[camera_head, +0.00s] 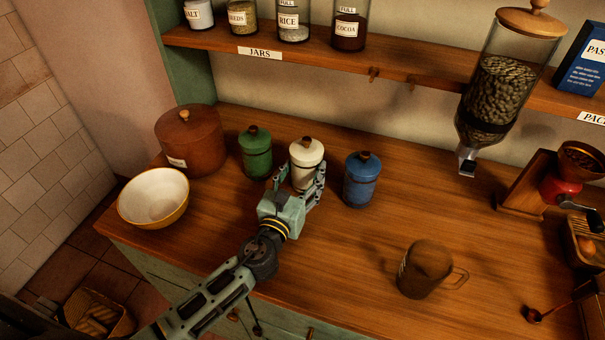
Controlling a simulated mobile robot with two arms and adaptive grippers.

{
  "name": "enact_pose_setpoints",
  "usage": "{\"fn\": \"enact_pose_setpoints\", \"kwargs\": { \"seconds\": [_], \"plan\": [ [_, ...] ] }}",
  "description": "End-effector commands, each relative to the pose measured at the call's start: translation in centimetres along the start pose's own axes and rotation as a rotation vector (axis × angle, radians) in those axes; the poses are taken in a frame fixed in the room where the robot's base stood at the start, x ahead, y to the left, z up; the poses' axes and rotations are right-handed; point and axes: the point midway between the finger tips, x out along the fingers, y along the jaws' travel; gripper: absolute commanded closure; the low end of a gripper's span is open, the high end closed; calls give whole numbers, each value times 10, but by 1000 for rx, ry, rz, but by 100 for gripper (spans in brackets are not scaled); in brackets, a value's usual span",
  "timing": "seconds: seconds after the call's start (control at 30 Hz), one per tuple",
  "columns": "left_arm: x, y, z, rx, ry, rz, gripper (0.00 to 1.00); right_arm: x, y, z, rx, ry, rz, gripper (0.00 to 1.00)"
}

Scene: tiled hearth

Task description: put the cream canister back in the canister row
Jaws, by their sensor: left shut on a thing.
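The cream canister (306,153) stands upright between the green canister (256,153) on its left and the blue canister (360,181) on its right, with gaps on both sides. It has a pale lid with a dark knob. My left gripper (306,185) is shut on the cream canister from the front, and its fingers hide the lower body. Whether the canister's base touches the counter is hidden. My right gripper is not in view.
A brown lidded crock (189,140) and a cream bowl (153,197) stand at the left of the wooden counter (350,255). A brown mug (426,268) is at the front right. A bean dispenser (497,90) hangs at the right, near a grinder (548,185).

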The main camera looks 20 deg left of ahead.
Motion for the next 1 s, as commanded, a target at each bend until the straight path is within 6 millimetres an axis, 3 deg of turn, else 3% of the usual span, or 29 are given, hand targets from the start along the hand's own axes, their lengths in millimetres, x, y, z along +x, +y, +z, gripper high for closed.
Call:
{"fn": "enact_pose_setpoints", "kwargs": {
  "seconds": [0.03, 0.07, 0.27, 0.67, 0.77, 1.0],
  "plan": [
    [0, 0, -1, 1, -3, 0, 81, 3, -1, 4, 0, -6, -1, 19],
    [0, 0, -2, 0, 0, 0, 40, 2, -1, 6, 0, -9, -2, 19],
    [0, 0, -2, 0, 0, 0, 23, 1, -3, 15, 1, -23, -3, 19],
    [-2, 0, 1, 0, 1, 0, 23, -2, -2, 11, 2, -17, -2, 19],
    [-15, 0, -2, 0, 3, 0, 23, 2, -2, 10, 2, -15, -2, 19],
    [-67, 0, -3, 0, 3, -1, 23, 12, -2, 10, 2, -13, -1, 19]
  ]
}}
